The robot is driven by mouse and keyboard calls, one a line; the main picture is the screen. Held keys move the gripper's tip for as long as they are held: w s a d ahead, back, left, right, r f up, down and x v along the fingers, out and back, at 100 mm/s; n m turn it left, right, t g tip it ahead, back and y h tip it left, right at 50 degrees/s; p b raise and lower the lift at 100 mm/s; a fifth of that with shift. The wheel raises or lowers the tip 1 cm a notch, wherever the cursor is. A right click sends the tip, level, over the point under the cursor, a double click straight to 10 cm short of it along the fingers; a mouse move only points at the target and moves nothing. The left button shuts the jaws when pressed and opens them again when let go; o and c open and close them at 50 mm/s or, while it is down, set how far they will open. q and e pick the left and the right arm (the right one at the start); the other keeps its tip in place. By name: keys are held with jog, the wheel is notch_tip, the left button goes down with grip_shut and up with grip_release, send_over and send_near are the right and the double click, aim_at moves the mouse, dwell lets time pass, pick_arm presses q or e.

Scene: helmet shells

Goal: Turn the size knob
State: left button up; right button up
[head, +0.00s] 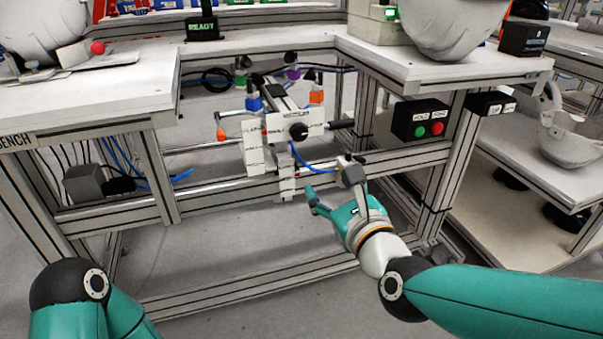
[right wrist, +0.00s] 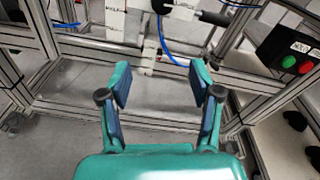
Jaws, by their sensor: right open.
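A round black knob (head: 298,131), which looks like the size knob, sits on a white labelled plate (head: 310,119) of the fixture between the benches. Its lettering is too small to read for sure. In the right wrist view a dark round part, probably this knob (right wrist: 162,6), is cut by the top edge. My right gripper (head: 332,186) is open and empty, below and to the right of the knob, apart from it. Its two spread fingers also show in the right wrist view (right wrist: 160,80). My left gripper is not in view; only part of the left arm shows.
A black box with green and red buttons (head: 422,119) is on the frame at right. An aluminium rail (head: 390,160) and a blue hose (head: 312,163) run near my right gripper. White helmet shells (head: 445,25) stand on the bench. The floor below is open.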

jog(key=r+m+t+b, duration=0.1)
jog(key=m, duration=0.1)
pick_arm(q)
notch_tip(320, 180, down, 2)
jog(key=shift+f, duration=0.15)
pick_arm(e)
send_near(300, 136)
jog(key=shift+m, duration=0.3)
jog(key=x, duration=0.9)
jog(key=shift+w, duration=0.4)
jog(key=c, duration=1.2)
jog(key=shift+o, duration=0.2)
jog(key=shift+a, duration=0.1)
